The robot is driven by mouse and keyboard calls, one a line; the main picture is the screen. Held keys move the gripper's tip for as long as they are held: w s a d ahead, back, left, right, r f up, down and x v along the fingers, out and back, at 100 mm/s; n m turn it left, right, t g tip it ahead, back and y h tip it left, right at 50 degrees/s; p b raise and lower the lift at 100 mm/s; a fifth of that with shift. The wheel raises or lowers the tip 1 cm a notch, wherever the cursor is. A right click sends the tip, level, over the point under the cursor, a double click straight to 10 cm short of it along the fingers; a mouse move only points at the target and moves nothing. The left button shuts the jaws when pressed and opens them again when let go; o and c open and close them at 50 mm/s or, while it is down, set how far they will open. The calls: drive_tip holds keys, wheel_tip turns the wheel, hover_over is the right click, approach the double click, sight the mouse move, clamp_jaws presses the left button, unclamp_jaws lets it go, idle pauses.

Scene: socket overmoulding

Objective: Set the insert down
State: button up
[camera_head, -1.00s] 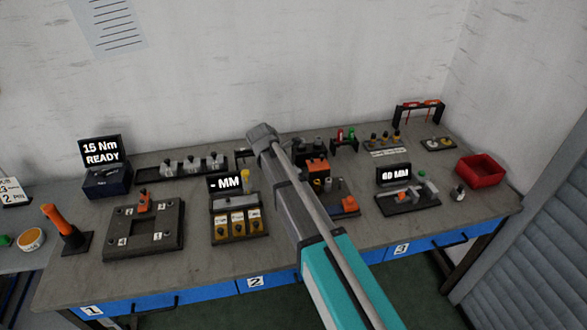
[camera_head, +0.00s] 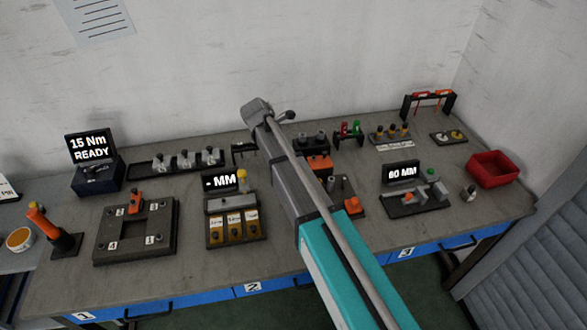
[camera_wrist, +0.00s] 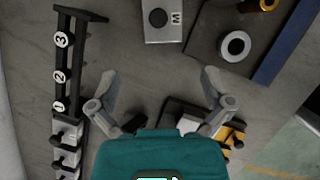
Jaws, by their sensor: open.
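My gripper (camera_wrist: 160,92) is open in the wrist view, its two grey fingers spread apart. Only bare grey bench top shows between the fingertips, and nothing is held. I cannot tell which piece is the insert. Candidates in the head view are the grey metal pieces (camera_head: 184,160) standing in a long black tray (camera_head: 140,174) and a small grey piece (camera_head: 469,191) near the red bin. In the head view my arm crosses the middle of the bench and the gripper's fingers cannot be made out.
In the wrist view, a black rack numbered 1 to 3 (camera_wrist: 83,50) stands left; a grey block marked M (camera_wrist: 162,22) and a plate with a pale ring (camera_wrist: 235,45) lie ahead. A red bin (camera_head: 493,168) sits at the bench's right.

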drive_tip(key=shift+d+f, duration=0.1)
drive_tip(key=b+x, duration=0.8)
drive_tip(key=shift+w+d+f, duration=0.1)
drive_tip(key=shift+d+f, duration=0.05)
drive_tip(key=shift+f, duration=0.05)
idle(0.5)
drive_tip(key=shift+f, duration=0.1)
drive_tip(key=b+x, duration=0.2)
drive_tip(key=b, duration=0.1)
drive_tip(key=shift+f, duration=0.45)
drive_tip(key=shift+b+x, duration=0.95)
drive_tip(key=shift+x, duration=0.15)
drive_tip(key=shift+d, duration=0.15)
drive_tip(key=c, duration=1.1)
